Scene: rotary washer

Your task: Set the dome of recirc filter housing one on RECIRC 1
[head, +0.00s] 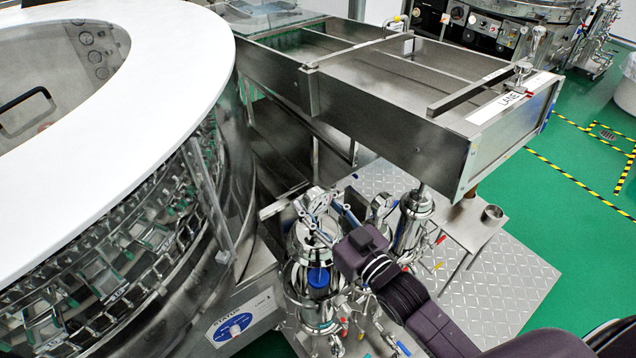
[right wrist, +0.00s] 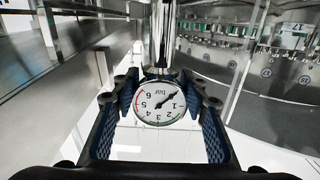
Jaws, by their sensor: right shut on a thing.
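A shiny steel dome (head: 303,238) with a round pressure gauge (head: 318,200) on top is in the cluster of steel housings below the tank in the head view. My right gripper (head: 336,216) reaches it from the right and is shut on its top fitting. In the right wrist view the gauge face (right wrist: 160,102) shows between the two fingers of the right gripper (right wrist: 163,88), with a steel stem (right wrist: 160,50) behind it. The dome's lower edge and the RECIRC 1 label are not clear, so I cannot tell whether the dome is seated. My left gripper is not in view.
A second gauge (head: 380,205) and a slim steel housing (head: 413,225) stand close to the right. A large round washer (head: 150,230) is at left, and a steel lane trough (head: 400,110) hangs above and behind. Red and blue valve handles crowd below.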

